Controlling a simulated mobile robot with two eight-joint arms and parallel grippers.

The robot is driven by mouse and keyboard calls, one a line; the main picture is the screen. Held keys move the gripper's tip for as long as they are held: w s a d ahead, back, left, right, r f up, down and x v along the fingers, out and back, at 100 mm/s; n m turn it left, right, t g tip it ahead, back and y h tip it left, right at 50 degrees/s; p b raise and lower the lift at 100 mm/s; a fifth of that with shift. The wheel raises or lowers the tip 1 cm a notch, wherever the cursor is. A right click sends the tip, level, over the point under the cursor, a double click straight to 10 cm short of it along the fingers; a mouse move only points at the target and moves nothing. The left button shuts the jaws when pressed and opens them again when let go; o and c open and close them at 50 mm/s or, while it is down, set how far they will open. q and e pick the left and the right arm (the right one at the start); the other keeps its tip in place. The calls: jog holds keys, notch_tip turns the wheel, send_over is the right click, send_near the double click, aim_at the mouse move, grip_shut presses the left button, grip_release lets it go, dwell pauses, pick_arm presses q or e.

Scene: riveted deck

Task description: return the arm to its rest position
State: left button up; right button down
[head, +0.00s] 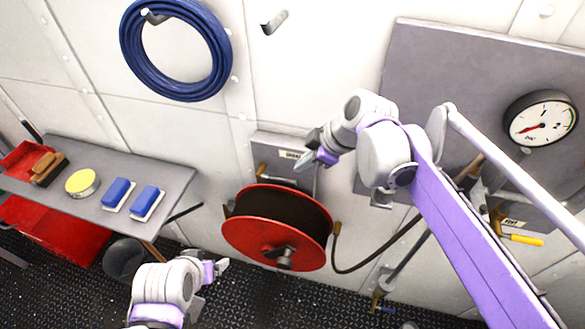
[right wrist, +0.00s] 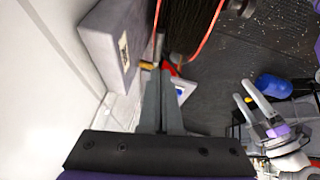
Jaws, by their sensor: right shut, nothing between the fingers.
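My right arm comes in from the right in the head view, and its gripper (head: 306,161) is up in front of the wall, above the hose reel. In the right wrist view the right gripper's (right wrist: 161,88) two grey fingers lie together with nothing between them. My left gripper (head: 221,266) is low in the head view, left of the reel, partly hidden by its own wrist. The right wrist view also shows the left gripper (right wrist: 248,90), with two pale fingers apart and nothing seen between them.
A pressure gauge (head: 541,118) and yellow-handled valve (head: 523,239) are at right. A grey shelf (head: 159,172) with brushes and a yellow-topped tin is at left. A blue coil (head: 128,50) hangs above.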

jog(key=s+d+f+m+t+h, duration=0.1)
jog(key=s+d+f+m+h, duration=0.1)
jog(key=s+d+f+m, duration=0.4)
jog(key=s+d+f+m+t+h, duration=0.1)
jog(key=s+d+f+m+h, duration=0.2)
jog(key=s+d+f+m, duration=0.3)
jog(key=s+m, duration=0.3)
jog(key=s, duration=0.2)
jog(key=shift+s+d+f+m+t, duration=0.3)
jog(key=shift+s+d+f, duration=0.05)
jog(key=shift+f, duration=0.05)
